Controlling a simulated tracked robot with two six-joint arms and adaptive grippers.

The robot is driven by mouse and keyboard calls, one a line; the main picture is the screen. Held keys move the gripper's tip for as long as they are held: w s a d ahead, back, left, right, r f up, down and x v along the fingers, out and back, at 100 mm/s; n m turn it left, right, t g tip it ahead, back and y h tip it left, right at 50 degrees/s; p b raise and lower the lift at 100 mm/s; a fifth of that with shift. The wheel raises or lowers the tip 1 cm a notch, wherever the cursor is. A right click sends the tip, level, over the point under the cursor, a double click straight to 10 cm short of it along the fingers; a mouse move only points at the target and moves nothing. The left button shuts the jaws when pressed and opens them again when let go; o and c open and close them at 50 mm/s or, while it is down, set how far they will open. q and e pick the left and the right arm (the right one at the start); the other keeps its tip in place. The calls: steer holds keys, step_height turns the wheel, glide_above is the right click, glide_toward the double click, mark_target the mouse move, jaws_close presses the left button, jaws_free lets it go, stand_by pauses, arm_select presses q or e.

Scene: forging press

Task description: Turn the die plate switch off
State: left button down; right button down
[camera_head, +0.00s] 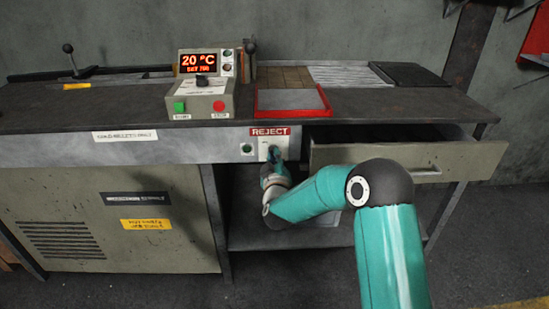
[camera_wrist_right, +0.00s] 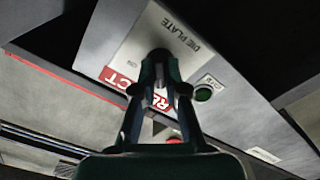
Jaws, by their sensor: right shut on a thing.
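The die plate switch is a dark knob (camera_wrist_right: 160,55) on a pale plate lettered "DIE PLATE" (camera_wrist_right: 188,32) in the right wrist view. My right gripper (camera_wrist_right: 160,68) is shut on the knob, its two fingertips meeting around it. The fingers hide most of the knob, so I cannot tell which way it points. In the head view my right gripper (camera_head: 273,153) is at the switch plate (camera_head: 274,140) on the bench front, under the red "REJECT" label. My left gripper is not in view.
A round green button (camera_head: 247,148) sits left of the switch plate. An open drawer (camera_head: 405,158) juts out to the right. Above are a red tray (camera_head: 292,113) and a control box (camera_head: 201,104) whose display reads 20 °C. Open floor lies in front.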

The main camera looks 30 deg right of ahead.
steer(key=shift+a+f+n, duration=0.15)
steer(key=shift+n, duration=0.55)
steer(key=c, duration=1.2)
jaws_free()
steer(key=v, duration=1.2)
steer(key=shift+f, duration=0.1)
